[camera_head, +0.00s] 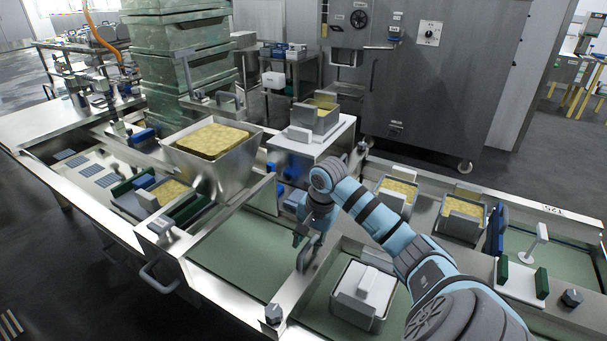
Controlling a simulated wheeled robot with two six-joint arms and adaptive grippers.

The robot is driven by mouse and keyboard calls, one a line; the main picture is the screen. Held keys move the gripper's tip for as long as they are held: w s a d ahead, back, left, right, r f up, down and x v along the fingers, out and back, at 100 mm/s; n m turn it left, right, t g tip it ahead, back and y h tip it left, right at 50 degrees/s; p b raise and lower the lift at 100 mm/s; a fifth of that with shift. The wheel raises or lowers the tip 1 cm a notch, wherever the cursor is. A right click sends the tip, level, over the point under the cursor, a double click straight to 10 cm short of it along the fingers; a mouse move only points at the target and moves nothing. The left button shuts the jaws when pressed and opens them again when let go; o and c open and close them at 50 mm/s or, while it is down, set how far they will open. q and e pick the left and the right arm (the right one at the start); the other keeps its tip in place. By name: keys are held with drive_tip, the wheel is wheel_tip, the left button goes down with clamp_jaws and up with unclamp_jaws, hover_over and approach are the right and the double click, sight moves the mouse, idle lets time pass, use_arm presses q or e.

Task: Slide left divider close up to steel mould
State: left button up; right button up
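A steel mould (352,309) with a white lid (366,287) stands on the green bed at the lower middle. A slanting steel divider (290,291) runs to the left of this mould, with a strip of green bed between them. A dark knob (272,313) is at the divider's near end. My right gripper (304,258) points down at the divider's far part, to the upper left of the mould. Its fingertips are small and dark, and I cannot tell whether they grip the divider or only touch it. My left gripper is not in view.
An empty green bay (243,250) lies left of the divider. A large steel tub (232,165) of yellow curd stands behind it. Moulds with yellow curd (461,216) stand at the right, beyond my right arm. A small white press stand (519,280) is at far right.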

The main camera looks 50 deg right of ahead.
wheel_tip(320, 180, up, 12)
drive_tip(key=s, duration=0.2)
drive_tip(key=shift+d, duration=0.2)
drive_tip(key=shift+s+f, duration=0.1)
idle(0.4)
